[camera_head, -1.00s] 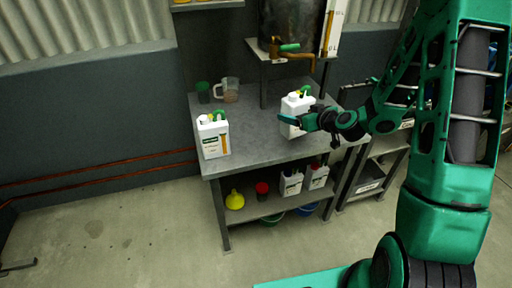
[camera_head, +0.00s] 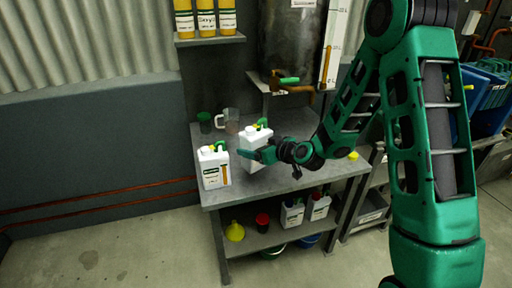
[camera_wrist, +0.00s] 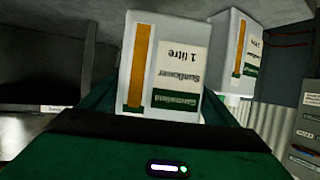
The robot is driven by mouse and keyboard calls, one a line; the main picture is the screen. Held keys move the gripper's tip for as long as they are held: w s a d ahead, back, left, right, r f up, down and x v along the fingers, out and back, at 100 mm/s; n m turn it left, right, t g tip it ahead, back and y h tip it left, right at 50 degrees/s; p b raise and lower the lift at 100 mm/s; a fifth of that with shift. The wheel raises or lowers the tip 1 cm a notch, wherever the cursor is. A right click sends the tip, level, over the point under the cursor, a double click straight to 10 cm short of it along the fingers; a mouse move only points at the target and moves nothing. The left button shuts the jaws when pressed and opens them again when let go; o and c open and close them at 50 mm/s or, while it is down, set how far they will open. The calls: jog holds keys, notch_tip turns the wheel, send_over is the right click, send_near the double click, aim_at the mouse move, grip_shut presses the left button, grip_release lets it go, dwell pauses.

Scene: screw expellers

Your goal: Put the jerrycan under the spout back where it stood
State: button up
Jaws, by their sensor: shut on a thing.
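My gripper (camera_head: 260,154) is shut on a white jerrycan (camera_head: 253,138) with a green and yellow top. The can is over the bench, left of and lower than the brass spout (camera_head: 300,87), and looks slightly tilted. I cannot tell whether its base touches the bench. In the wrist view this jerrycan (camera_wrist: 178,58) shows a "Sunflower 1 litre" label upside down and an amber level strip. A second white jerrycan (camera_head: 210,168) stands on the bench to its left, a small gap apart. It also shows in the wrist view (camera_wrist: 238,48).
The grey bench (camera_head: 300,176) holds a green cup (camera_head: 205,122) and a clear jug (camera_head: 230,120) behind the cans. A small yellow thing (camera_head: 352,155) lies at its right end. A dark tank (camera_head: 290,40) stands above. The lower shelf holds a yellow funnel (camera_head: 235,231) and more cans.

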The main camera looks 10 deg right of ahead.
jog(key=shift+w+f, duration=0.1)
jog(key=shift+f, duration=2.85)
jog(key=shift+f, duration=0.1)
jog(key=o, duration=2)
